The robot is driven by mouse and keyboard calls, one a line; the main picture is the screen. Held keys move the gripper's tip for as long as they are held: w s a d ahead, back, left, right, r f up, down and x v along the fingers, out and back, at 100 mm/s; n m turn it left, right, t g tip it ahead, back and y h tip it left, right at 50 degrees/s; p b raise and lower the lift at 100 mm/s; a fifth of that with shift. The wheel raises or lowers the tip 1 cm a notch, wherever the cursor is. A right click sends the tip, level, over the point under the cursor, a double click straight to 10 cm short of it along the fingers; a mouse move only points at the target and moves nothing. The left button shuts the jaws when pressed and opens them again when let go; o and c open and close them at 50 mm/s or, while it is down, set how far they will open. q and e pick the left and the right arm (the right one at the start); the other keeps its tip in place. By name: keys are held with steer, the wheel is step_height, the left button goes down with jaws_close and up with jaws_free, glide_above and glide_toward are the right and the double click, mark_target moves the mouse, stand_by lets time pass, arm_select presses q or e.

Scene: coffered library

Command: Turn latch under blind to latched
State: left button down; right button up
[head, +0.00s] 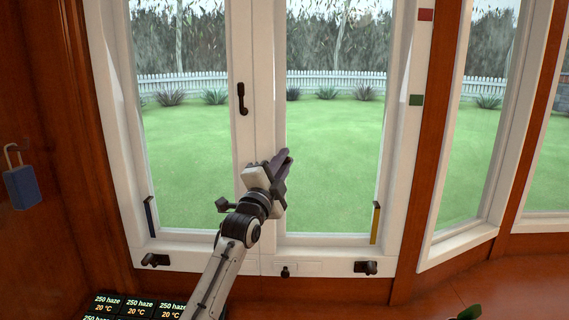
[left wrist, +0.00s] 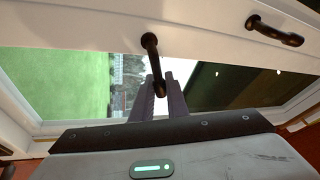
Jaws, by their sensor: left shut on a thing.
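My left gripper (head: 284,158) is in front of the window's centre post in the head view. In the left wrist view its dark fingers (left wrist: 160,98) are shut on a black latch handle (left wrist: 151,52), which hangs between them from the white frame. The head view hides this handle behind the gripper. A second black handle (head: 242,98) points down on the left sash; a curved black handle also shows on the frame in the left wrist view (left wrist: 275,30). I see no blind. My right gripper is not in view.
Black fittings sit on the lower frame at left (head: 155,260), middle (head: 286,271) and right (head: 365,267). A red marker (head: 425,14) and a green marker (head: 416,100) are on the right post. A blue padlock-shaped thing (head: 22,187) hangs at the left.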

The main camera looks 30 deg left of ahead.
arm_select(q)
steer(key=shift+s+a+r+n+t+y, duration=0.1)
steer(key=shift+r+n+y, duration=0.2)
steer(key=shift+n, duration=0.35)
steer(key=shift+a+r+n+t+y, duration=0.1)
steer(key=shift+n+y, duration=0.25)
steer(key=shift+n, duration=0.25)
steer(key=shift+s+a+r+n+t+y, duration=0.1)
steer(key=shift+r+n+y, duration=0.2)
steer(key=shift+n, duration=0.35)
steer(key=shift+f, duration=0.1)
steer(key=c, duration=1.7)
jaws_free()
steer(key=shift+w, duration=0.1)
steer(key=shift+c, duration=0.2)
steer(key=v, duration=1)
steer(key=shift+s, duration=0.2)
steer(key=shift+d, duration=0.1)
